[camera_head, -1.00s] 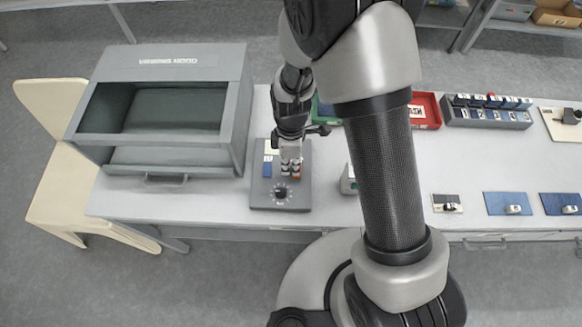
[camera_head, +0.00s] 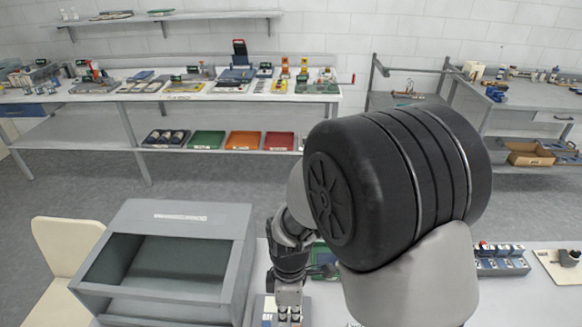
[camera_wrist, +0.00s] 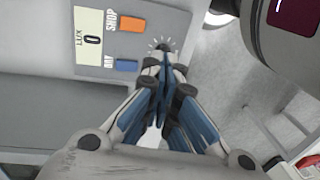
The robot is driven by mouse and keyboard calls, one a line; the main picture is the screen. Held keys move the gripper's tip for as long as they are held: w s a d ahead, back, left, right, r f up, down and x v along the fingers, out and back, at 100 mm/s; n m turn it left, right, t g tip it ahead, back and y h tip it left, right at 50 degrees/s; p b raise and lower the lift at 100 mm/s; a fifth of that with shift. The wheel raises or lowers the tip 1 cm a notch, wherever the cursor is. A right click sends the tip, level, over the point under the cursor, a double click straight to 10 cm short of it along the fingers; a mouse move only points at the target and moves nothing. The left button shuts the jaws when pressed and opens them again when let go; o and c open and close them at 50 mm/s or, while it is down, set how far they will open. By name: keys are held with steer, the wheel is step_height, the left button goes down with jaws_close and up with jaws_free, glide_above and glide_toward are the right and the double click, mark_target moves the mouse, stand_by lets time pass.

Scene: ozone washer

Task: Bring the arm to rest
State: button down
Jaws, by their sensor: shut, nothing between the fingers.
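My gripper (camera_wrist: 165,62) is shut, with its blue-padded fingers together and empty in the wrist view. It points over a grey panel (camera_wrist: 172,20) with a display (camera_wrist: 90,38) reading LUX 0, an orange button (camera_wrist: 131,24), a blue button (camera_wrist: 127,65) and a dial (camera_wrist: 163,46). The fingertips overlap the lower edge of the dial in this view; I cannot tell whether they touch it. In the head view, my gripper (camera_head: 288,300) hangs over the front table near the bottom edge, its fingertips hard to make out. My arm's large dark joint hides much of the table.
A grey open-fronted hood (camera_head: 180,212) stands left of my gripper, with a cream chair (camera_head: 65,245) beyond it. A module rack (camera_head: 500,262) sits to the right. A long bench (camera_head: 130,97) with instruments and colored trays stands across the open floor.

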steer(key=s+d+r+m+t+b, duration=0.1)
steer(key=d+r+m+t, duration=0.1)
steer(key=d+r+m, duration=0.35)
steer(key=s+d+r+m+t, duration=0.1)
steer(key=d+r+m, duration=0.15)
steer(key=r, duration=0.65)
steer(key=s+d+r+m+t, duration=0.3)
steer(key=s+d+r+m, duration=0.3)
steer(key=s+m, duration=0.3)
steer(key=shift+s+d+r+b, duration=0.3)
steer(key=shift+r+b, duration=0.15)
steer(key=shift+r, duration=0.2)
steer(key=shift+w, duration=0.1)
